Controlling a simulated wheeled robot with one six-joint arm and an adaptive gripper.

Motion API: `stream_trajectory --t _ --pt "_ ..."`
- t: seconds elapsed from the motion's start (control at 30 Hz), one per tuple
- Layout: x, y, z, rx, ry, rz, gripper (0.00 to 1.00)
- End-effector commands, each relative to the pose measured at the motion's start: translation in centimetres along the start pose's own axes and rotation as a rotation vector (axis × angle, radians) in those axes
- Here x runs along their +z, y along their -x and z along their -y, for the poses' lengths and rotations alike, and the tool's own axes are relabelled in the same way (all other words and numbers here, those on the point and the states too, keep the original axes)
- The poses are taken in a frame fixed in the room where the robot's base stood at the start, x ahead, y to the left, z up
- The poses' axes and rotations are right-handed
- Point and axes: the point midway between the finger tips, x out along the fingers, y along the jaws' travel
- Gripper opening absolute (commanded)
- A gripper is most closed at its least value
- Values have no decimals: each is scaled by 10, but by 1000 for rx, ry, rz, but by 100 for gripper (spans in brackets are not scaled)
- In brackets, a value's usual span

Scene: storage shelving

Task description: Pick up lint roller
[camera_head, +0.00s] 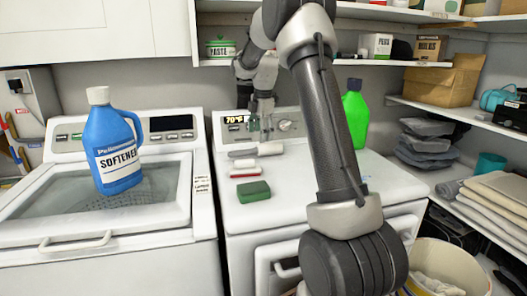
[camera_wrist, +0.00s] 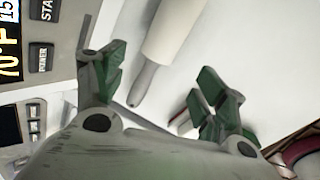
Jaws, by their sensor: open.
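The lint roller (camera_head: 269,148) lies on top of the right-hand white machine, near its control panel. It has a white cylinder and a grey handle pointing left. In the wrist view the lint roller (camera_wrist: 172,32) runs from the top edge down to its grey handle, between the two fingers; its far end is cut off. My gripper (camera_head: 262,124) is above the machine's back, just behind the roller in the head view. In the wrist view my gripper (camera_wrist: 160,85) is open, its green-padded fingers apart with nothing held. Its height above the roller is hard to tell.
A red and white brush-like item (camera_head: 247,171) and a green block (camera_head: 254,191) lie in front of the roller. A green bottle (camera_head: 354,115) stands at the right back. A blue softener jug (camera_head: 117,145) is on the left machine. A shelf (camera_head: 385,62) hangs above.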

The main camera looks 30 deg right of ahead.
Motion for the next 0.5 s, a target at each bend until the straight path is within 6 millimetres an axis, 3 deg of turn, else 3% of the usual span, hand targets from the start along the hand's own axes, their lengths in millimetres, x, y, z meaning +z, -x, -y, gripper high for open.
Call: stream_trajectory --t 0.5 --pt "-7 -69 -2 -2 -2 0 72"
